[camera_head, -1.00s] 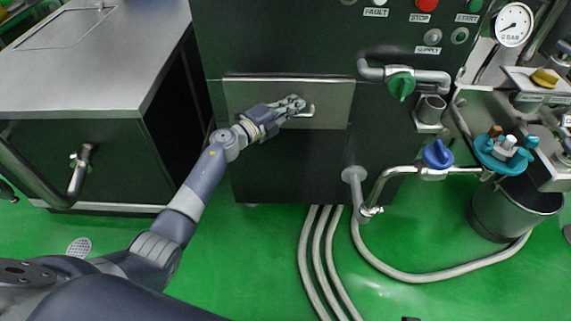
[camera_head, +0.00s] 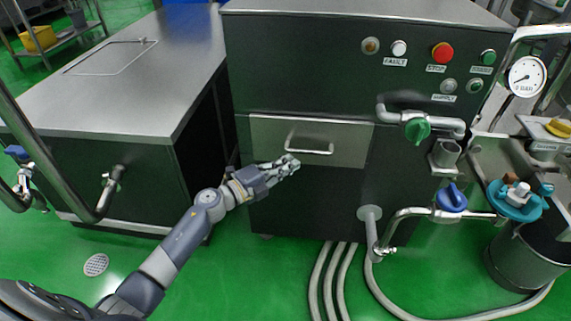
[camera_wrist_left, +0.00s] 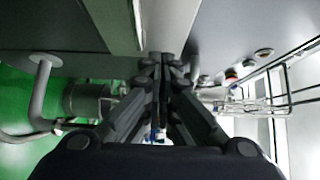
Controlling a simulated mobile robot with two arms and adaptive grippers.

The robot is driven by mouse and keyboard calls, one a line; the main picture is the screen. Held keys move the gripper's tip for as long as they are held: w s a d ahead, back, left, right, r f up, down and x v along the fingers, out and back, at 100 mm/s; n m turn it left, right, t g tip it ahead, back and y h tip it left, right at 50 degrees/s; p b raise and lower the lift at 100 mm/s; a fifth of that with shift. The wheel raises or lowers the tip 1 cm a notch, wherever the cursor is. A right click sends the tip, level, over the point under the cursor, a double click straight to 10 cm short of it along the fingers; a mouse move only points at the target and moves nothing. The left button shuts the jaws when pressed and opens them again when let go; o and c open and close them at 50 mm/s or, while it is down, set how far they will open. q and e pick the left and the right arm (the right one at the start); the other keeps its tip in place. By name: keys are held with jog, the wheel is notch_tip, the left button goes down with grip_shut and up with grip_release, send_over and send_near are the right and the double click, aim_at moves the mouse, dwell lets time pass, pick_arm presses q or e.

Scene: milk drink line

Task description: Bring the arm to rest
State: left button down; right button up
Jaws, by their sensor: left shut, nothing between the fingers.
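My left arm comes in from the lower left in the head view. Its gripper (camera_head: 290,165) is shut and empty, just in front of the dark machine cabinet and a little below the handle (camera_head: 309,146) of the steel drawer front (camera_head: 348,133). The gripper looks apart from the handle. In the left wrist view the two fingers (camera_wrist_left: 166,62) meet at their tips with nothing between them. My right gripper is in neither view.
The machine cabinet (camera_head: 300,60) carries a red stop button (camera_head: 442,52). A green-handled valve (camera_head: 417,129) and a blue-handled valve (camera_head: 451,197) stick out at the right. A steel counter (camera_head: 140,90) stands at the left. Grey hoses (camera_head: 330,285) lie on the green floor.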

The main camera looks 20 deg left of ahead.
pick_arm(q)
jog(key=shift+s+a, duration=0.15)
jog(key=shift+s, duration=0.15)
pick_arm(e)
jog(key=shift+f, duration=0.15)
